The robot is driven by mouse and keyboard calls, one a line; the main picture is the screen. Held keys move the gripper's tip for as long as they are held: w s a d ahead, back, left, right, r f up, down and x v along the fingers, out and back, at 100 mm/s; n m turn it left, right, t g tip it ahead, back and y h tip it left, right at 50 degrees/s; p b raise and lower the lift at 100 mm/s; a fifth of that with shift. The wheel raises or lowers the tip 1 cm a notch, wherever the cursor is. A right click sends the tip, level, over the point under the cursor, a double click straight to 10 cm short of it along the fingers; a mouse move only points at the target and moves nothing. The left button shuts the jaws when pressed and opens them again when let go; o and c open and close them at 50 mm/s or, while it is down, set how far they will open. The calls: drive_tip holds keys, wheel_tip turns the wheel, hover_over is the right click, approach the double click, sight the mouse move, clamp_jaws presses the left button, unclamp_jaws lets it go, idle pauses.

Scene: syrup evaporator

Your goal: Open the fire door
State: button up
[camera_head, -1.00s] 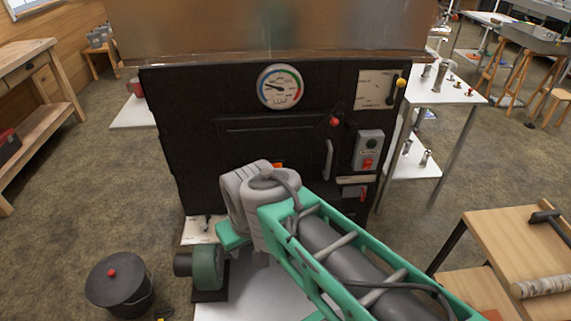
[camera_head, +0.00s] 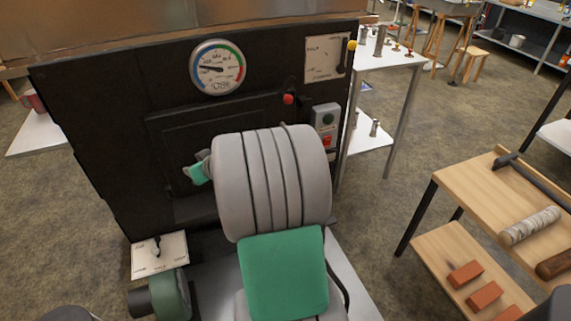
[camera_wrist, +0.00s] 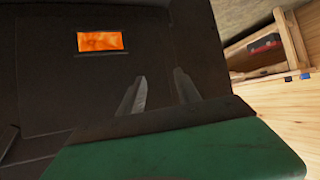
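The fire door (camera_head: 182,145) is a dark panel in the black front of the evaporator, below the round gauge, and looks shut. In the wrist view the fire door (camera_wrist: 45,60) fills the left and middle, with a glowing orange window (camera_wrist: 100,41). My gripper (camera_wrist: 160,75) shows two grey fingers apart, with nothing seen between them. In the head view a small green part of my gripper (camera_head: 197,171) shows in front of the door; my arm hides the rest. The door's grey handle is hidden behind my arm in the head view and I cannot make it out in the wrist view.
A red knob (camera_head: 288,99), a switch box (camera_head: 326,120) and a yellow-tipped lever (camera_head: 351,45) are right of the door. A white side table (camera_head: 385,55) stands beyond. A wooden bench (camera_head: 485,205) is at the right, with open floor between.

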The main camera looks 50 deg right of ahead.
drive_tip(key=s+d+f+m+t+h+b, duration=0.1)
drive_tip(key=d+f+h, duration=0.1)
drive_tip(key=d+f, duration=0.35)
drive_tip(key=s+d+f+m+t+h+b, duration=0.1)
drive_tip(key=d+f+m+b, duration=0.1)
drive_tip(key=d, duration=0.6)
drive_tip(key=s+d+f+m+h+b, duration=0.2)
drive_tip(key=s+d+f+m+h, duration=0.15)
drive_tip(key=s+d+h, duration=0.7)
drive_tip(key=w+d+y, duration=0.1)
drive_tip(key=d, duration=0.2)
drive_tip(key=w+d, duration=0.2)
drive_tip(key=d, duration=0.1)
drive_tip(key=w+d+m+y, duration=0.1)
drive_tip(key=d, duration=0.2)
drive_tip(key=shift+w+r+y, duration=0.25)
drive_tip(key=shift+w+y, duration=0.1)
drive_tip(key=shift+w+d, duration=0.2)
drive_tip(key=shift+c, duration=0.2)
clamp_jaws()
